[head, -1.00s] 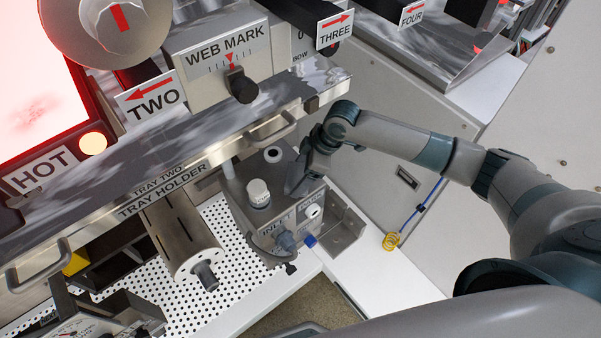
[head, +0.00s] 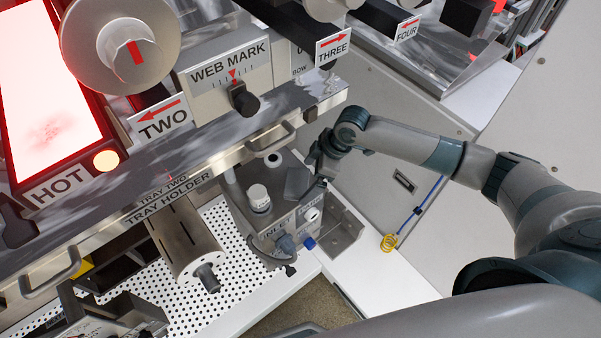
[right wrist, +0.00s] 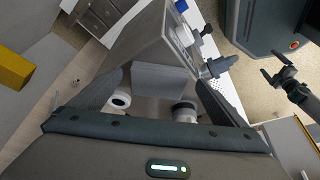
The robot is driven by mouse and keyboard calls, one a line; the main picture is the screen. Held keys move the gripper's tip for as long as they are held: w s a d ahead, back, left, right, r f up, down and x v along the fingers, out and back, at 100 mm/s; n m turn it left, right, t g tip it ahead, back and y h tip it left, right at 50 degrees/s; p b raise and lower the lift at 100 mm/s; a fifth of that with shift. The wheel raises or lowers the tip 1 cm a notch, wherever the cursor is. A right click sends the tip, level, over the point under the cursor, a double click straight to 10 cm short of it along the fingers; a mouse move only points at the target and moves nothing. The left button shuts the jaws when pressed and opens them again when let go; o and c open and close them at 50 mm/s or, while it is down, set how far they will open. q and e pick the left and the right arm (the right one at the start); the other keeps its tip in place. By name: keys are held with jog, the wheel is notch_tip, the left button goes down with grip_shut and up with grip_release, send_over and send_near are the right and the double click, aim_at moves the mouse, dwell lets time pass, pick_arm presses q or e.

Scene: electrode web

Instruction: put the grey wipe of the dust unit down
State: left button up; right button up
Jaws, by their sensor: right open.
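The grey wipe (head: 298,182) lies as a flat dark grey square on top of the dust unit (head: 243,200), near its back right side. My right gripper (head: 318,166) is open just above and beside the wipe, at the unit's right edge. In the right wrist view the wipe (right wrist: 165,80) shows between the two spread fingers, with gaps on both sides. The unit has a white-capped port (head: 259,197), an inlet valve (head: 285,243) and a blue knob (head: 309,243).
A metal bracket (head: 343,235) and a yellow coil (head: 389,242) are at the right.

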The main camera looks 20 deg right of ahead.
pick_arm(q)
jog(key=r+p, duration=0.1)
jog(key=w+r+p, duration=0.1)
jog(key=r, duration=0.1)
jog(key=shift+d, duration=0.1)
pick_arm(e)
jog(key=s+d, duration=0.4)
jog(key=d, duration=0.5)
jog(key=shift+s, duration=0.15)
pick_arm(q)
jog(key=shift+s, duration=0.1)
